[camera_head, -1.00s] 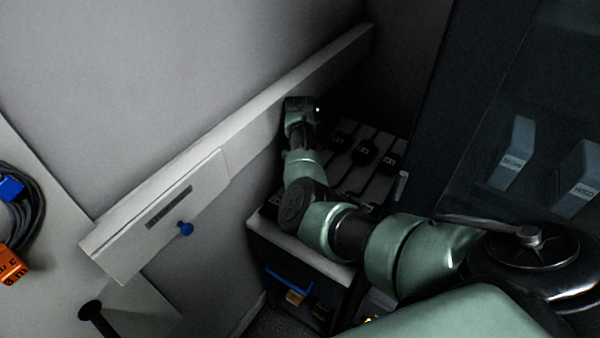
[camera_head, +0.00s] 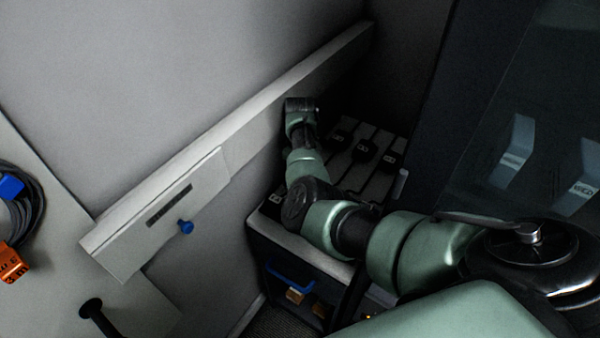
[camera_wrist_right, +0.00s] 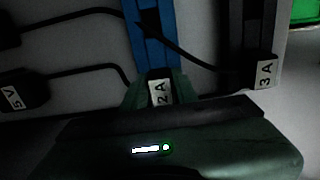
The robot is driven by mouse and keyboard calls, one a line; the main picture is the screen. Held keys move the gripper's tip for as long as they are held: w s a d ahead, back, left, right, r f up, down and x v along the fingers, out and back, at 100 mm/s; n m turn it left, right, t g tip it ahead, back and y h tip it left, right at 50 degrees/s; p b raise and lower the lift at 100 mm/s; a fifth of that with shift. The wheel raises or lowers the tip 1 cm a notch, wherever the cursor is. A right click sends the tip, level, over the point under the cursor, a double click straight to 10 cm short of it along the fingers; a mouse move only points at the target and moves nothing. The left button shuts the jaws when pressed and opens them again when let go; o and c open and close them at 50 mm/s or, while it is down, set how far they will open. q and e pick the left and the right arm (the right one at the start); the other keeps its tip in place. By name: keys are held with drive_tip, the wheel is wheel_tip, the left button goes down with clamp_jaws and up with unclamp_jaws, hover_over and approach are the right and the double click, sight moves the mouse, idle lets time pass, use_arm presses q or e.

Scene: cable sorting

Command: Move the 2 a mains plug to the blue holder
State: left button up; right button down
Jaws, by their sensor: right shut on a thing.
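In the right wrist view, the 2 A plug (camera_wrist_right: 160,92) shows by its white label between the two green fingers of my right gripper (camera_wrist_right: 158,95), which are shut on it. Most of the plug's body is hidden by the gripper. A blue holder strip (camera_wrist_right: 150,50) runs upward in the picture directly beyond the plug. I cannot tell whether the plug touches the strip or is seated in it. In the head view, my right arm's wrist (camera_head: 301,108) is over the back of a dark cabinet, and its fingers and the plug are hidden. My left gripper is not in view.
A 3 A plug (camera_wrist_right: 264,75) lies on a dark strip to the right; a 5 V plug (camera_wrist_right: 18,92) is at left. In the head view, several labelled plugs (camera_head: 365,148) lie beside my wrist. A wall rail (camera_head: 250,105) runs close by. Blue and orange connectors (camera_head: 12,265) lie far left.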

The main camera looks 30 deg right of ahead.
drive_tip(key=c, duration=1)
unclamp_jaws()
drive_tip(key=o, duration=0.5)
drive_tip(key=shift+r+p, duration=3.55)
drive_tip(key=shift+p, duration=0.5)
